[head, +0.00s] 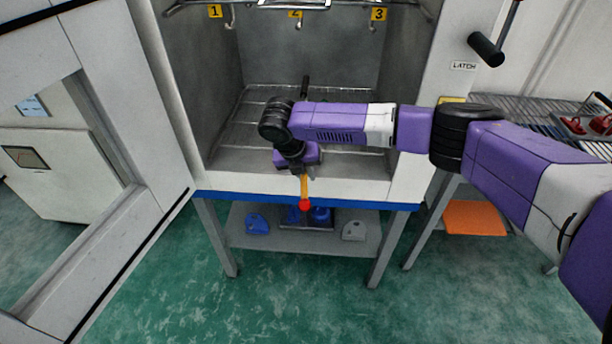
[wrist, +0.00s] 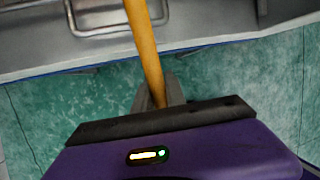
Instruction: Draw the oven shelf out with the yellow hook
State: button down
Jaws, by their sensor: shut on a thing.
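My gripper (head: 303,176) is at the front opening of the oven, shut on the yellow hook. The hook's yellow shaft (head: 304,188) shows below the gripper and ends in a red ball. In the wrist view the yellow hook (wrist: 145,60) runs from between the fingers (wrist: 158,96) up past the top edge, so its tip is out of frame. The oven shelf (head: 238,128) is a wire rack low inside the oven, partly hidden by my arm. A metal wire loop (wrist: 119,34) shows left of the shaft in the wrist view; I cannot tell whether the hook touches it.
The oven door (head: 135,215) stands open at left. Numbered small hooks (head: 231,20) hang at the oven's top. A lower shelf (head: 240,232) holds blue and grey parts. A side rack (head: 540,95) with red items stands at right. Green floor in front is clear.

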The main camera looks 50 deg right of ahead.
notch_tip(320, 180, down, 6)
jog(key=b, duration=0.3)
jog(key=shift+f, duration=0.25)
dwell(0.3)
jog(key=shift+s+a+p, duration=0.25)
jog(key=shift+a+p, duration=0.1)
jog(key=shift+p, duration=0.05)
dwell(0.4)
jog(key=shift+s+a+f+p, duration=0.1)
jog(key=shift+s+a+p, duration=0.15)
jog(key=shift+p, duration=0.05)
jog(key=shift+s+a+f, duration=0.1)
jog(key=shift+s+a, duration=0.05)
jog(key=shift+a, duration=0.05)
jog(key=s+a+p, duration=0.7)
jog(key=a+p, duration=0.1)
jog(key=a, duration=0.1)
jog(key=shift+s+a, duration=0.2)
jog(key=shift+a, duration=0.05)
dwell(1.0)
